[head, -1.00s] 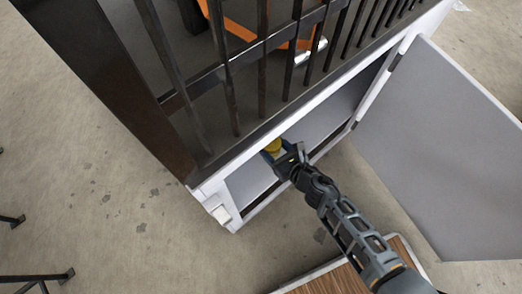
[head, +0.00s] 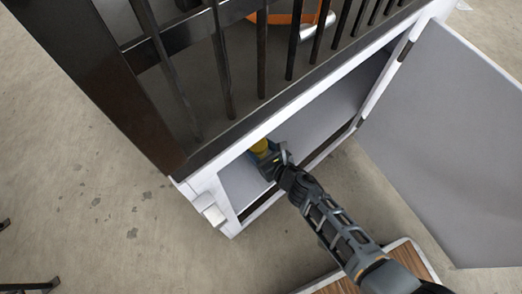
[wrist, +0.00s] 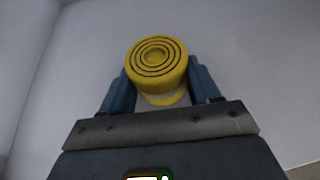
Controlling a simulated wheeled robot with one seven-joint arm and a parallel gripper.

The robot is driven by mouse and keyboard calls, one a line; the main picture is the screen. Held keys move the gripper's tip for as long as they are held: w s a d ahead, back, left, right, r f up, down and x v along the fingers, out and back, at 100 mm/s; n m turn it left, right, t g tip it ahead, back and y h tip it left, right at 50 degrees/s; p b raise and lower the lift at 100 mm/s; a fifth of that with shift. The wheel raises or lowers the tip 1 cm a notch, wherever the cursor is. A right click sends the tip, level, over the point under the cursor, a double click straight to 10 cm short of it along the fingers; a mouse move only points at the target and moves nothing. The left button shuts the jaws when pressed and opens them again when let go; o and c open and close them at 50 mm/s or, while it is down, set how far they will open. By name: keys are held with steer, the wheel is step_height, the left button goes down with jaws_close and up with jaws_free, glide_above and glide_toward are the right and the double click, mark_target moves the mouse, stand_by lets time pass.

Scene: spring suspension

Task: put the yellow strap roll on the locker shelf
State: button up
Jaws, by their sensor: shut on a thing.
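The yellow strap roll (wrist: 157,64) is between the two blue fingers of my gripper (wrist: 158,85) in the wrist view, its ringed round face showing. My gripper is shut on it. In the head view the roll (head: 261,147) is a small yellow patch just inside the opening of the white locker (head: 213,207), at the tip of my gripper (head: 266,156). The grey locker shelf (head: 322,123) lies inside the opening, around and behind the roll. I cannot tell whether the roll touches the shelf.
The locker's grey door (head: 445,140) stands open at the right. A dark barred rack (head: 235,75) rises above the locker. A wood-topped surface (head: 408,262) is at the lower right, near my arm. Bare concrete floor lies at the left.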

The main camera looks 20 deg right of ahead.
steer(key=shift+f, duration=0.15)
steer(key=o, duration=1.3)
steer(key=shift+r, duration=0.3)
steer(key=p+v, duration=0.3)
steer(key=v, duration=0.9)
steer(key=shift+f, duration=0.1)
